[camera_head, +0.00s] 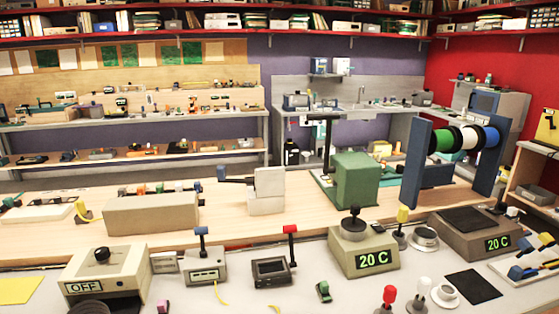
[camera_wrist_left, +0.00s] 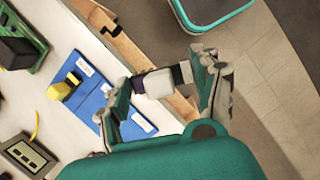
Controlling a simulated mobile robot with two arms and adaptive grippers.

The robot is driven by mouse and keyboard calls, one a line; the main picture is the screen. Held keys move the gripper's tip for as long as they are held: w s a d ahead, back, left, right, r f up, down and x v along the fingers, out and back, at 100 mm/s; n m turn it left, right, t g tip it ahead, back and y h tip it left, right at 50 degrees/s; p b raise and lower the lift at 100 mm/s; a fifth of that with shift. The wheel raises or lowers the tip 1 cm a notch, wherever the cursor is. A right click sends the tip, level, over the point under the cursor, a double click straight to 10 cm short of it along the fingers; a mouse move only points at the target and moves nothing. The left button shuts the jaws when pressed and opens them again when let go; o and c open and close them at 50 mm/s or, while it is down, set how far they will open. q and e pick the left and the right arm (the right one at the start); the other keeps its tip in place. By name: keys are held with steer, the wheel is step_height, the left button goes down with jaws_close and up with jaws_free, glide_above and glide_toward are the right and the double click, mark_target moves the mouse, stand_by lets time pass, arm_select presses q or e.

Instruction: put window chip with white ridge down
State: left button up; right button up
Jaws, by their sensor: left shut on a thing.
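In the left wrist view my left gripper (camera_wrist_left: 165,87) is shut on a small white and grey piece (camera_wrist_left: 157,84) with a dark purple end at its left and a dark band at its right. This looks like the window chip, though I cannot clearly make out the ridge. The held piece appears over the edge of the white table (camera_wrist_left: 140,55), with floor beyond it. Its height above the table cannot be told. Neither gripper shows in the head view, and my right gripper is in no view.
A blue board (camera_wrist_left: 90,98) with white labels and a yellow-handled piece (camera_wrist_left: 62,90) lies left of the gripper. The head view shows grey devices with "20 C" displays (camera_head: 374,259), an "OFF" box (camera_head: 118,268), levers and small coloured pieces on the white bench.

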arm_select(q)
steer(key=d+r+m+g+y, duration=0.1)
steer(key=d+r+m, duration=0.1)
steer(key=r+m, duration=0.2)
steer(key=d+r+m+g+y, duration=0.1)
steer(key=d+r+m+y, duration=0.1)
steer(key=m, duration=0.9)
steer(key=shift+w+d+r, duration=0.15)
steer(key=shift+d+r, duration=0.15)
steer(key=shift+r, duration=0.6)
steer(key=shift+d+f+g, duration=0.1)
steer(key=shift+f+g, duration=0.05)
steer(key=shift+g, duration=0.15)
